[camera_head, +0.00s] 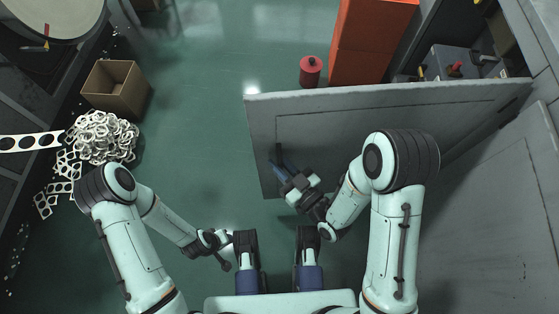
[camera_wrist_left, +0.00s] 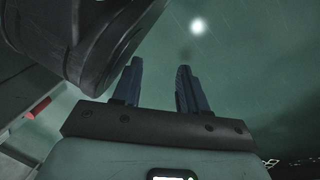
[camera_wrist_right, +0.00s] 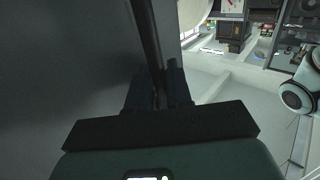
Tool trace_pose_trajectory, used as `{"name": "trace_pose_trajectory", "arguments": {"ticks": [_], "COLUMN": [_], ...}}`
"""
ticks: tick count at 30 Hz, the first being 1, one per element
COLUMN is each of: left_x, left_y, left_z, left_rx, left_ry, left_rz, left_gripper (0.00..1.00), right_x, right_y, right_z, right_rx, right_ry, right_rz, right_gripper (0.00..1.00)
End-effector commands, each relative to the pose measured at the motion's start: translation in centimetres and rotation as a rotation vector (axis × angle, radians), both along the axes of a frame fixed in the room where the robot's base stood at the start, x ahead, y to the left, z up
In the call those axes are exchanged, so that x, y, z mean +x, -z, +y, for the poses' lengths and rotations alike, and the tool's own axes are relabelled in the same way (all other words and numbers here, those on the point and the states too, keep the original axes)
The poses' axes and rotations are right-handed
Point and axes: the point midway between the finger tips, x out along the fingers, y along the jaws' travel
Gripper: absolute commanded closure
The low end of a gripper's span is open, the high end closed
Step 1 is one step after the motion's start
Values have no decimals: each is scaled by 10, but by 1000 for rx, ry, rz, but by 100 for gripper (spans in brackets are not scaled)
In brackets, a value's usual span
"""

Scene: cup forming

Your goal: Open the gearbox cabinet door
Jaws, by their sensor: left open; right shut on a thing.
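The grey gearbox cabinet door (camera_head: 350,125) stands swung out from the cabinet (camera_head: 480,190), with a gap behind it showing the inside. Its dark upright handle (camera_head: 278,152) is near the door's free left edge. My right gripper (camera_head: 279,168) is shut on the handle. In the right wrist view, the handle (camera_wrist_right: 147,35) runs down between the fingers of the right gripper (camera_wrist_right: 157,85), beside the grey door face (camera_wrist_right: 70,60). My left gripper (camera_wrist_left: 160,85) is open and empty in the left wrist view, over green floor. In the head view it hangs low at left, its fingers hard to make out.
An orange cabinet (camera_head: 370,40) and a red cylinder (camera_head: 311,70) stand behind the door. A cardboard box (camera_head: 116,88) and a heap of metal scrap (camera_head: 100,138) are at left. Green floor (camera_head: 200,130) left of the door is clear.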

Motion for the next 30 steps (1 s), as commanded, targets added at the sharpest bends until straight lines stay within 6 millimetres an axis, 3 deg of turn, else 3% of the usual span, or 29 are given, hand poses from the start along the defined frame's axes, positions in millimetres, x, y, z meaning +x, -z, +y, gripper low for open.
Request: {"name": "trace_pose_trajectory", "arguments": {"ticks": [6,7,8,23,30], "left_x": [0,0,0,2,28], "left_y": [0,0,0,-3,-33], "left_z": [0,0,0,0,-6], "left_rx": [0,0,0,0,2], "left_ry": [0,0,0,1,8], "left_rz": [0,0,0,-7,-99], "left_gripper": [57,57,57,57,57], "right_x": [0,0,0,-1,-14], "right_y": [0,0,0,0,-1], "right_z": [-1,-1,-1,-1,-11], "right_rx": [-1,-1,-1,-1,-5], "right_ry": [2,2,2,2,2], "right_rz": [0,0,0,1,3], "right_gripper": [100,71,65,65,65]}}
